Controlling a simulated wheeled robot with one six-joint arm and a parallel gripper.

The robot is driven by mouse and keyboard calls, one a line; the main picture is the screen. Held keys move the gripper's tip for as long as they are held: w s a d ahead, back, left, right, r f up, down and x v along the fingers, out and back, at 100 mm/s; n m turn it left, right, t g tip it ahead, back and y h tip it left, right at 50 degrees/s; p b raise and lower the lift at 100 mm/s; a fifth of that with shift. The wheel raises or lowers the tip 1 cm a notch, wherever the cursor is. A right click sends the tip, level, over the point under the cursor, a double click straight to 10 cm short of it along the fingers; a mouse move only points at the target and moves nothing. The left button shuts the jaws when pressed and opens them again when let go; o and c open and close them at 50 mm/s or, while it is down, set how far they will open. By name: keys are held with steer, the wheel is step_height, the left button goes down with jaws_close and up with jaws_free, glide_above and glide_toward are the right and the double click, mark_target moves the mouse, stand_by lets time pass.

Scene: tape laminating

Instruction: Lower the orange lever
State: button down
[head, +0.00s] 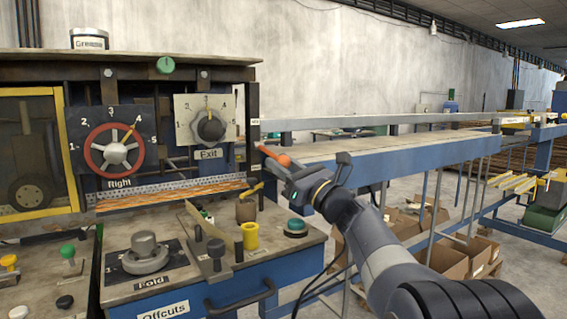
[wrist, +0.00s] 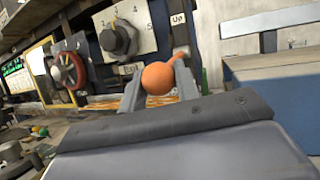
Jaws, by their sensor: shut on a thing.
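The orange lever (head: 272,153) sticks out from the right end of the machine front, with a round orange ball at its end. In the wrist view the orange ball (wrist: 157,78) sits between the two grey fingers of my gripper (wrist: 158,88), with the lever's short arm running up and right behind it. My gripper (head: 287,167) is shut on the ball. In the head view the fingers partly cover the ball. A small "Up" label (wrist: 178,18) shows above the lever in the wrist view.
The "Exit" dial (head: 210,126) is left of the lever, and the red "Right" wheel (head: 114,150) farther left. Below stands a bench with a yellow cup (head: 250,236), a teal button (head: 295,227) and the "Fold" knob (head: 145,252). A blue rail (head: 400,155) runs right.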

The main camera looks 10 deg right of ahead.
steer(key=shift+w+a+f, duration=0.1)
steer(key=shift+w+f, duration=0.05)
steer(key=shift+f, duration=0.45)
steer(key=c, duration=1.1)
jaws_free()
steer(key=shift+w, duration=0.1)
steer(key=b+v, duration=0.1)
steer(key=v, duration=0.9)
steer(key=shift+s+d+f, duration=0.1)
steer(key=shift+s+d, duration=0.1)
steer(key=shift+s, duration=0.15)
